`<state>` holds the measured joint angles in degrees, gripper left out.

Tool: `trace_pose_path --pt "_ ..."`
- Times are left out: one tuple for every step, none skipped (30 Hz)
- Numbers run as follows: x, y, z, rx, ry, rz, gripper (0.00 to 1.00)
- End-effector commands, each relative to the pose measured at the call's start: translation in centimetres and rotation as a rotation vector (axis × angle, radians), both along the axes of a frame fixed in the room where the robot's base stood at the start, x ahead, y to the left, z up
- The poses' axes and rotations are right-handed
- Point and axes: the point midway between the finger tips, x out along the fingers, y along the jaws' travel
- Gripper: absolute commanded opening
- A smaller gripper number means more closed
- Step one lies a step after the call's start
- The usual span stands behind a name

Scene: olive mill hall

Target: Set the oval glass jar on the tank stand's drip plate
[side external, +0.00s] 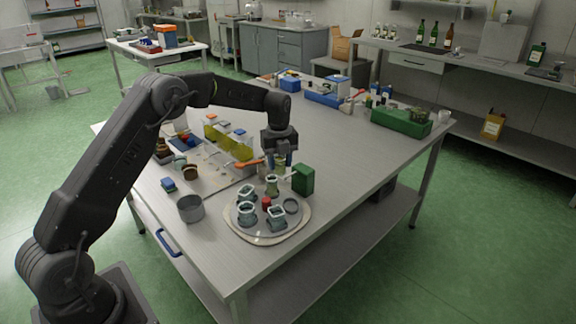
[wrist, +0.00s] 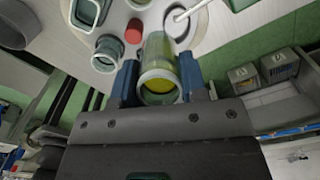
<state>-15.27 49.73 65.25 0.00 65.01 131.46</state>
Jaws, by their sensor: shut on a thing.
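My gripper (wrist: 157,83) is shut on a glass jar (wrist: 160,52), which shows upright between the blue fingers in the wrist view. Its pale rim faces the camera, and yellow-green shows inside it. In the side external view my gripper (side external: 281,160) points down above the table near a pale-rimmed tray (side external: 239,231), and its fingers partly hide the held jar. I cannot tell which surface is the tank stand's drip plate.
A red piece (side external: 266,203) and a round dish (side external: 291,206) are on the tray. A green box (side external: 303,179) stands close to the right of my gripper. A metal cup (side external: 190,208) is to the left, and a yellow panel (side external: 228,142) stands behind.

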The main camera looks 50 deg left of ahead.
Motion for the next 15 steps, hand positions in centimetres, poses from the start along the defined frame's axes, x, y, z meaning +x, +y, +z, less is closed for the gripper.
trace_pose_path --pt "-0.3 1.1 0.0 0.000 -0.001 0.018 0.24" --pt "-0.4 1.6 0.0 0.000 -0.001 0.028 0.24" --pt "-0.6 2.5 0.0 0.001 0.000 0.042 0.24" --pt "-0.8 3.1 0.0 0.001 0.000 0.053 0.24" --pt "-1.0 3.8 0.0 0.001 0.000 0.065 0.24" --pt "-1.4 4.8 0.0 0.001 0.000 0.082 0.24" --pt "-1.6 5.6 0.0 0.001 0.000 0.095 0.24" --pt "-1.9 6.4 0.0 0.001 0.000 0.109 0.24" --pt "-2.3 7.5 0.0 0.001 0.000 0.130 0.24" --pt "-2.7 8.5 0.0 0.001 0.000 0.146 0.24" --pt "-3.1 9.5 0.0 0.000 0.000 0.164 0.24" --pt "-3.8 10.8 0.0 0.000 0.000 0.189 0.24" --pt "-4.2 11.8 0.0 0.000 0.001 0.206 0.24" --pt "-4.7 12.8 0.0 0.000 0.001 0.225 0.24" --pt "-5.4 14.0 0.0 0.000 0.001 0.248 0.24"
